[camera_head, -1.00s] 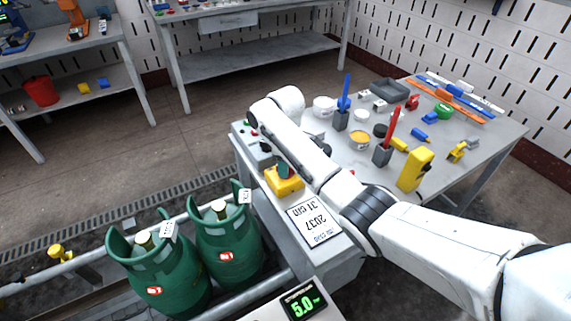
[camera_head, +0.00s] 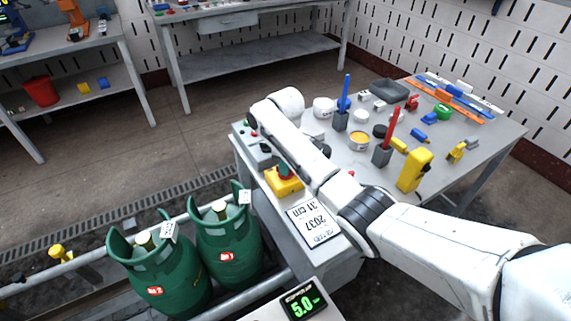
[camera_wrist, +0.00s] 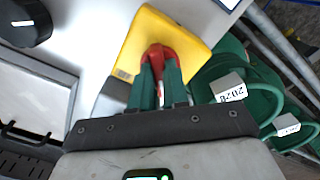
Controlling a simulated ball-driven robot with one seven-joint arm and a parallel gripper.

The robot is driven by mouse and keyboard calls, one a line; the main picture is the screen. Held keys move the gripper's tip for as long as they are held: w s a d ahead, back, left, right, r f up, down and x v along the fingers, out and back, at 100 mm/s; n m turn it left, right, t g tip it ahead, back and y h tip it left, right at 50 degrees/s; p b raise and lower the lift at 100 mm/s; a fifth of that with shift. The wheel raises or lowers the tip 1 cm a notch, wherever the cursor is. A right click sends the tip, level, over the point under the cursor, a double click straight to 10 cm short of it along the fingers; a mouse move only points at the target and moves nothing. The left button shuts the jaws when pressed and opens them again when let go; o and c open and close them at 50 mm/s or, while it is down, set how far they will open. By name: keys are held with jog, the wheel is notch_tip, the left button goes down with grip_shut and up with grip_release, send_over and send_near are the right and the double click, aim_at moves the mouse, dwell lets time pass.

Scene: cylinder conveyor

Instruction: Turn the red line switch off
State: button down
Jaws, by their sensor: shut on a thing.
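The red line switch (camera_wrist: 157,52) is a red knob on a yellow box (camera_wrist: 140,38) in the wrist view. The yellow box stands on the near left edge of the bench in the head view (camera_head: 291,187). My gripper (camera_wrist: 158,66) has green fingers, one on each side of the red knob, and is shut on it. In the head view the fingertips (camera_head: 284,169) are just above the yellow box, with a little red showing under them. The fingers hide part of the knob, and I cannot tell its exact setting.
Two green gas cylinders (camera_head: 228,247) stand on the conveyor left of the bench. A white label plate (camera_head: 313,223) lies in front of the yellow box. A grey control box (camera_head: 258,150) is behind it. Tools and tubs crowd the bench (camera_head: 480,140) to the right of my arm.

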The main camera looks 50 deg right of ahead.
jog(key=m+p, duration=0.2)
jog(key=m, duration=0.1)
jog(key=shift+a+r+m, duration=0.1)
jog(key=shift+r+m, duration=0.05)
jog(key=shift+m, duration=0.25)
jog(key=m+p, duration=0.2)
jog(key=m, duration=0.7)
jog(key=shift+w+p, duration=0.1)
jog(key=shift+p, duration=0.3)
jog(key=shift+m, duration=2.2)
jog(key=c, duration=1.1)
grip_release()
notch_tip(320, 180, up, 10)
jog(key=shift+r+b, duration=0.25)
jog(key=shift+b, duration=0.05)
